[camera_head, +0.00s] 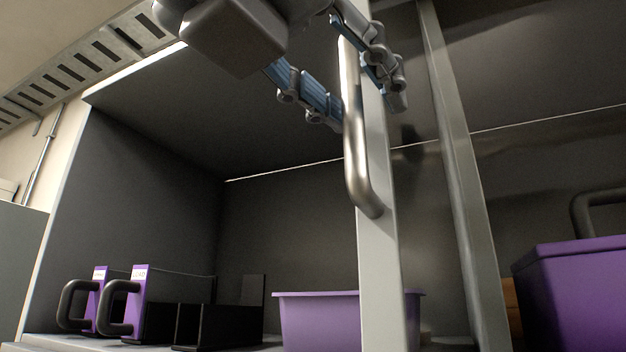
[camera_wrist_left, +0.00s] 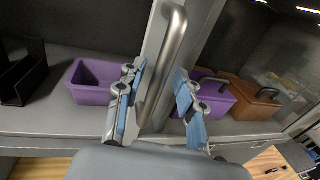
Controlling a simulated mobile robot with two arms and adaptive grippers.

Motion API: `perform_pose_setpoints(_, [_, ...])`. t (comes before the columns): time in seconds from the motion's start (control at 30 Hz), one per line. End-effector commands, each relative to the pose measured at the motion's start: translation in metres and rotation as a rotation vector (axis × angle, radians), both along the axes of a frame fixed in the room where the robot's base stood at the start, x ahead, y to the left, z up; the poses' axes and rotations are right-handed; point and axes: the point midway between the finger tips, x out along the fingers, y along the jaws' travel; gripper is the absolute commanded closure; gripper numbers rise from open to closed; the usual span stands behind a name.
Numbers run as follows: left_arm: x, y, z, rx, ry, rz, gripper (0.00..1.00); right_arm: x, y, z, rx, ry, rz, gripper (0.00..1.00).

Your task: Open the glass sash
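The glass sash has a pale upright frame bar (camera_head: 377,240) with a curved metal handle (camera_head: 352,135) on it. The bar (camera_wrist_left: 162,28) and handle (camera_wrist_left: 170,50) also show in the left wrist view. My left gripper (camera_head: 366,108) comes from above in the head view, with its blue-padded fingers spread on either side of the handle and bar. In the left wrist view my left gripper (camera_wrist_left: 157,75) has the handle between its fingers, with gaps visible on both sides. Firm contact is not visible. My right gripper is in neither view.
Inside the cabinet stand a light purple bin (camera_head: 315,320), black holders (camera_head: 215,325) and purple-labelled boxes with dark handles (camera_head: 137,300). A second upright bar (camera_head: 455,150) and a purple handled case (camera_head: 575,290) are to the right. A brown case (camera_wrist_left: 245,97) stands beyond it.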

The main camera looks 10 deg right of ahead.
Motion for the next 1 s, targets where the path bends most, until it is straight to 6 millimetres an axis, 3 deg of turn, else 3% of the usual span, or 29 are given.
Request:
perform_pose_setpoints(0.27, [-0.008, 0.010, 0.002, -0.004, -0.002, 0.000, 0.64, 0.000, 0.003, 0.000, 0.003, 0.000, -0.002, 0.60])
perform_pose_setpoints(0.7, [-0.066, 0.077, 0.001, -0.003, -0.003, 0.001, 0.64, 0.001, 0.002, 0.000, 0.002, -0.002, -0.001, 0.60])
perform_pose_setpoints(1.0, [-0.080, 0.092, 0.000, -0.001, -0.002, 0.001, 0.64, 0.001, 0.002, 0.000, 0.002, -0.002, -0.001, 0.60])
